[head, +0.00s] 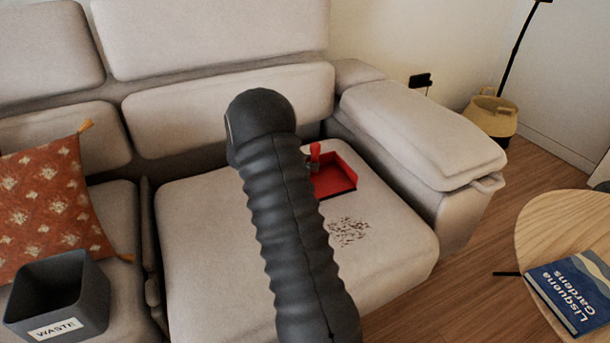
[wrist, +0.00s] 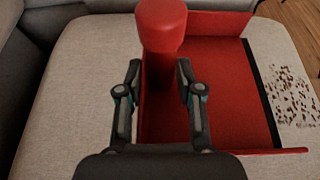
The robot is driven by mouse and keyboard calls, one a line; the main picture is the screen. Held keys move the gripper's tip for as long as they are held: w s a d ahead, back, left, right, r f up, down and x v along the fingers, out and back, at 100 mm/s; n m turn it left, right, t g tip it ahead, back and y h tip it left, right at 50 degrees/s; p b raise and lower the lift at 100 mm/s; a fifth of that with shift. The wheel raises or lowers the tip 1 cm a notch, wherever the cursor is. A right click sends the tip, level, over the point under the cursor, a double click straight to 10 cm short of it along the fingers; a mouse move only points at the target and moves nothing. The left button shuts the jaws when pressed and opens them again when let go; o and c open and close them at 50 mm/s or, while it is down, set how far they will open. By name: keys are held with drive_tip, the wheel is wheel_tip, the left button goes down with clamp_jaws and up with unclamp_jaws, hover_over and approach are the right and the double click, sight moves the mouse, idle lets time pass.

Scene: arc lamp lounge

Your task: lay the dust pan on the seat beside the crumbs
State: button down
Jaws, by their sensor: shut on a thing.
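The red dust pan (head: 334,178) is at the seat (head: 197,238), behind the crumbs (head: 348,232) in the head view. In the wrist view, the dust pan (wrist: 216,85) lies flat, its black front lip facing the crumbs (wrist: 292,97) with a narrow strip of seat between. My gripper (wrist: 158,85) is shut on the pan's upright red handle (wrist: 161,30). Whether the pan's underside fully touches the seat is hard to tell. My arm hides part of the seat and most of the gripper in the head view.
The sofa armrest (head: 420,135) stands right of the seat and the backrest behind it. A grey waste bin (head: 62,312) and a patterned cushion (head: 50,200) are at left. A round table (head: 560,220) with a blue book (head: 575,292) is at right.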

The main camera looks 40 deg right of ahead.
drive_tip(key=shift+w+a+f, duration=0.3)
drive_tip(key=shift+a, duration=0.1)
drive_tip(key=shift+f, duration=2)
drive_tip(key=c, duration=0.7)
unclamp_jaws()
drive_tip(key=shift+f, duration=0.1)
drive_tip(key=shift+c, duration=0.2)
